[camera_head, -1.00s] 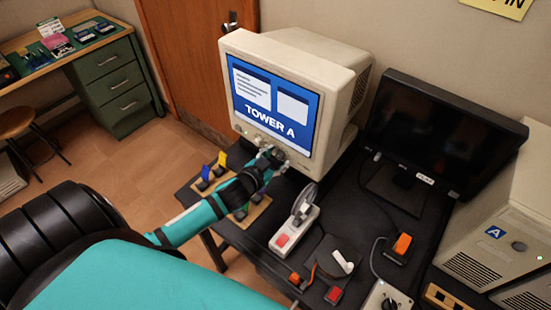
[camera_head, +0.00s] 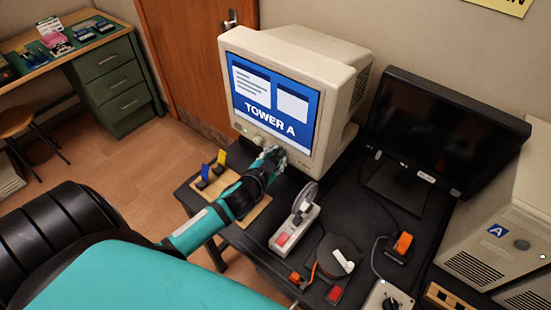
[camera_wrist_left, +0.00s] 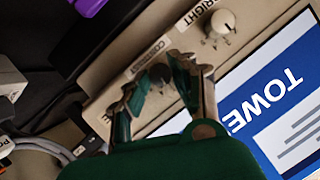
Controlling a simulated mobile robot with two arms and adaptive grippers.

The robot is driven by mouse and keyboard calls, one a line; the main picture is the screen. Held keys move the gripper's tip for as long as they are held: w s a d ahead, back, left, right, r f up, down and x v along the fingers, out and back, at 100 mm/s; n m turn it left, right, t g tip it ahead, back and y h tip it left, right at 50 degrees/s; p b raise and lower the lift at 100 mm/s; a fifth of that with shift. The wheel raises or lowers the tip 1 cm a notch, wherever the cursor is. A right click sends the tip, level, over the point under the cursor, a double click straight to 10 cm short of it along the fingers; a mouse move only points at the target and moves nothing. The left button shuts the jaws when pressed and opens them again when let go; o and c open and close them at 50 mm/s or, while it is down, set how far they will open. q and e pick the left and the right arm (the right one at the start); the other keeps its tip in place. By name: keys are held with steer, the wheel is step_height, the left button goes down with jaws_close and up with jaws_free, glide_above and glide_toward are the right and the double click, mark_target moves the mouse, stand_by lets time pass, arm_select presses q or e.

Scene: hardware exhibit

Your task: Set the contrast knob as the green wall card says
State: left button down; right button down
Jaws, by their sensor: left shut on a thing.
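The beige CRT monitor (camera_head: 340,82) stands on the dark table with a blue "TOWER A" screen. In the head view, my left gripper (camera_head: 270,158) is at the monitor's lower front edge and covers the knob. The brightness knob (camera_wrist_left: 222,22), pale with a dark mark, sits next to it, free. No green wall card is in view. My right gripper is not in view.
A black flat monitor (camera_head: 445,130) stands to the right, with a beige computer tower (camera_head: 490,250) marked A beyond. A switch box with a lever (camera_head: 295,228), a black reel (camera_head: 337,258) and a board with blue and yellow levers (camera_head: 220,158) surround my arm.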

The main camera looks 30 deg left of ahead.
arm_select(q)
steer(key=shift+d+f+m+t+y+b, duration=0.15)
steer(key=shift+m+y+b, duration=0.2)
steer(key=shift+m+b, duration=0.2)
steer(key=shift+f+m+t+y+b, duration=0.15)
steer(key=shift+m+y+b, duration=0.2)
steer(key=shift+m+b, duration=0.2)
steer(key=shift+r+m+t+y+b, duration=0.1)
steer(key=shift+m+t+y+b, duration=0.25)
steer(key=shift+m+b, duration=0.45)
steer(key=c, duration=1.1)
jaws_free()
steer(key=shift+r, duration=0.1)
steer(key=shift+s, duration=0.1)
steer(key=v, duration=1.2)
